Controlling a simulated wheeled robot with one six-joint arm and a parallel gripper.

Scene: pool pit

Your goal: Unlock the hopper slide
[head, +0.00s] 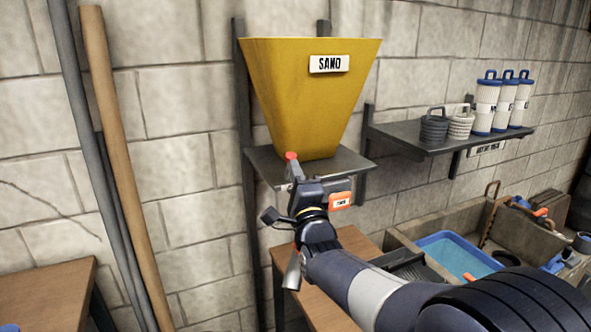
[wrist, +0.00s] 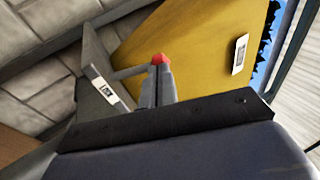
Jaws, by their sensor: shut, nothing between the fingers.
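The yellow hopper (head: 300,100) hangs on the wall with a "SAND" label and narrows down to a grey plate (head: 262,166). A small red knob (head: 291,156) shows at the plate's front; in the wrist view the red knob (wrist: 160,59) sits on the end of a thin grey bar. My gripper (head: 295,172) is shut, its fingertips right at the knob; I cannot tell if they touch it. In the wrist view my gripper (wrist: 160,70) points at the knob. An orange-edged label (head: 340,201) is partly behind my arm; its text is unclear. The slide itself is mostly hidden.
A wall shelf (head: 425,145) at right holds blue-and-white canisters (head: 487,100) and ring weights (head: 434,126). Below it a stone trough holds a blue water tray (head: 455,255). A wooden table (head: 45,290) is at lower left. Tall poles (head: 110,130) lean on the wall.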

